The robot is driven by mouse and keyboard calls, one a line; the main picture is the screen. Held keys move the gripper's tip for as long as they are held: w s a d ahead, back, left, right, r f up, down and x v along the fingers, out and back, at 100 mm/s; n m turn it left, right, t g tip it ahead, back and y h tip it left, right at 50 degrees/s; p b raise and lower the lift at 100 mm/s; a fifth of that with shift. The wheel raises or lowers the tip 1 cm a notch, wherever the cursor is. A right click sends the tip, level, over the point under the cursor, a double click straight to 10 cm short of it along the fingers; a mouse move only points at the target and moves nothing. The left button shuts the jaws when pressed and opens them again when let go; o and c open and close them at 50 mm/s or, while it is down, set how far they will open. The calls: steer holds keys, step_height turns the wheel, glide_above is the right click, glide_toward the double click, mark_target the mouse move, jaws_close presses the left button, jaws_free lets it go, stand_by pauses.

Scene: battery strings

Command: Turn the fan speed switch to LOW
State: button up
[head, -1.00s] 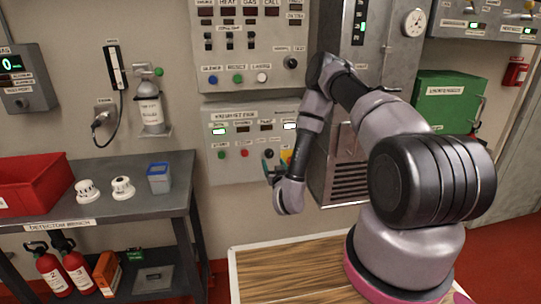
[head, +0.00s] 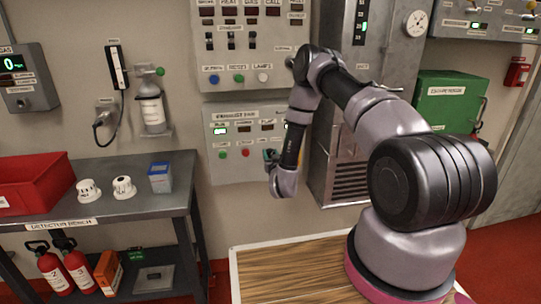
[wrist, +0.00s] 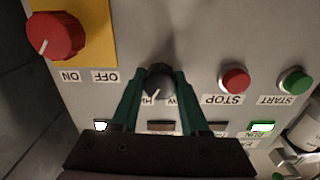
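The fan speed switch (wrist: 160,82) is a dark round knob with a white pointer line, on the grey panel in the wrist view. That view is upside down. Labels at the knob are partly hidden; one starts with H on the left, one ends in OW on the right. The pointer leans toward the H side. My gripper (wrist: 161,84) has its green fingers on both sides of the knob and looks shut on it. In the head view my gripper (head: 270,157) is at the lower right of the exhaust fan panel (head: 226,168), and my arm hides the knob.
A red rotary knob on a yellow plate (wrist: 95,22) sits beside the switch, with ON and OFF labels. On the other side are the red STOP button (wrist: 234,79) and green START button (wrist: 294,82). A grey vented cabinet (head: 347,183) stands right of the panel.

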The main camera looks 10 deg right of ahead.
jaws_close()
steer(key=shift+n, duration=0.4)
steer(key=n, duration=0.5)
steer(key=shift+a+n, duration=0.1)
steer(key=shift+n, duration=0.2)
steer(key=n, duration=0.5)
steer(key=shift+n, duration=0.4)
steer(key=o, duration=1.1)
jaws_free()
